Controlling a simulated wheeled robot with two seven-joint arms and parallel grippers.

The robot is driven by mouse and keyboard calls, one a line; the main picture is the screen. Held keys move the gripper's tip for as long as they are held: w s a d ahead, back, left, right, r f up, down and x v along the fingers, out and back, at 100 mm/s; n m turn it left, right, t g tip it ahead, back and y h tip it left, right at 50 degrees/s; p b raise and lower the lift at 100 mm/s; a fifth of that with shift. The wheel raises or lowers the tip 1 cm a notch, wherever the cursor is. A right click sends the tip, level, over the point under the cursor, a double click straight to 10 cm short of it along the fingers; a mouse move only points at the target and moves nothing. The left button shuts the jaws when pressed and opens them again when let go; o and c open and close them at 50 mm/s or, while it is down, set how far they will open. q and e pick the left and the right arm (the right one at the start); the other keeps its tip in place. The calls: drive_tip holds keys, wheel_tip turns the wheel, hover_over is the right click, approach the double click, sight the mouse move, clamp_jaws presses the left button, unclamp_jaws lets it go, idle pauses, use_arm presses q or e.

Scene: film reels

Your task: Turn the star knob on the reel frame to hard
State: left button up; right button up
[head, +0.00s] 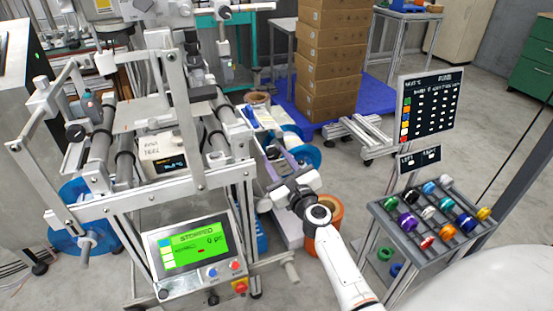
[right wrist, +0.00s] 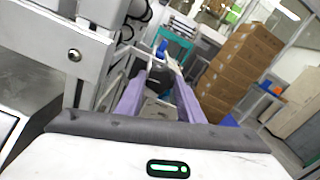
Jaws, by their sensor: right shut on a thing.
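The reel frame (head: 150,190) is a metal frame with rails and rollers, at the left of the head view. My right gripper (head: 278,160) reaches to its right side. In the right wrist view, its two purple fingers (right wrist: 160,80) point forward and close on a small dark part between their tips, which looks like the star knob (right wrist: 159,72). The fingers hide much of the knob, and I cannot read its setting or any marks. My left gripper is not in view.
A control panel (head: 196,252) with a green "STOPPED" screen is at the frame's front. A tilted rack of coloured rolls (head: 430,215) and a dark sign board (head: 427,110) stand to the right. Stacked cartons (head: 328,60) stand behind on a blue pallet.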

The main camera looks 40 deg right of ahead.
idle(0.3)
drive_tip(key=o, duration=1.1)
drive_tip(key=shift+c, duration=0.2)
drive_tip(key=shift+r, duration=0.25)
use_arm(q)
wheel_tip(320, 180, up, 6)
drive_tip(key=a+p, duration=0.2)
drive_tip(key=p, duration=0.7)
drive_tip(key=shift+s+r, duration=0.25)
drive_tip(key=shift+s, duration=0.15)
use_arm(e)
wheel_tip(320, 180, up, 9)
drive_tip(key=shift+r, duration=0.2)
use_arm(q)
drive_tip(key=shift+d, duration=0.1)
